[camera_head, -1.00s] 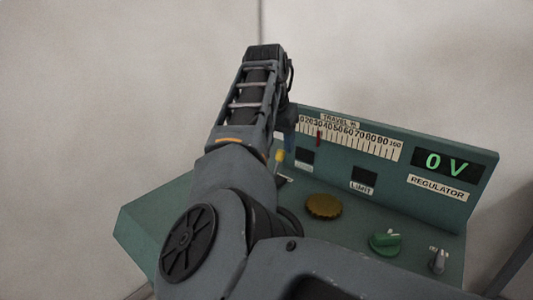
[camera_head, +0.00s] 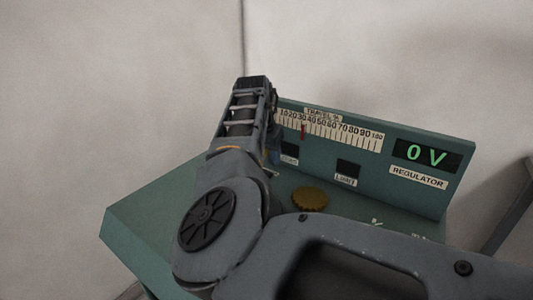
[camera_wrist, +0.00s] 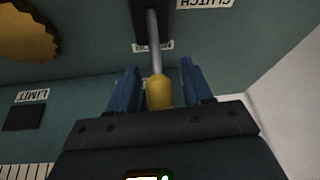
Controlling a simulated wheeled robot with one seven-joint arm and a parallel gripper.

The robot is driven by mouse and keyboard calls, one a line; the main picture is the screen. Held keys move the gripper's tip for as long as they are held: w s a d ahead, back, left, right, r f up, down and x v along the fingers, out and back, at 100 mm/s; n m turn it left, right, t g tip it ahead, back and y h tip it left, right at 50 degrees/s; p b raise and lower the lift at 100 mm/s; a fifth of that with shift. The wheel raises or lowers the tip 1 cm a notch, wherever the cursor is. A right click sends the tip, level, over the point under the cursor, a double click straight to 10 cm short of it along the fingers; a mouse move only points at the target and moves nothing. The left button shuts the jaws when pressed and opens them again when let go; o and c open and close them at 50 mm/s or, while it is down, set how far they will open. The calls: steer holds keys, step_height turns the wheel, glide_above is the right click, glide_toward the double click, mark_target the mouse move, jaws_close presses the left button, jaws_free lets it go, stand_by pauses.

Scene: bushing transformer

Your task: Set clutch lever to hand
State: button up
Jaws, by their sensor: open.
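The clutch lever shows in the wrist view as a grey rod with a yellow tip (camera_wrist: 159,92). It comes out of a dark slot (camera_wrist: 147,22) beside the CLUTCH label (camera_wrist: 205,3). My gripper (camera_wrist: 158,85) is open, with one blue finger on each side of the yellow tip. Gaps show between the fingers and the tip. In the head view my arm hides the lever, and only a bit of the gripper's blue shows beside the wrist.
My arm covers much of the console's front. A pale wall (camera_wrist: 295,85) shows in the wrist view.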

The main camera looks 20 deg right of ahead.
jaws_close()
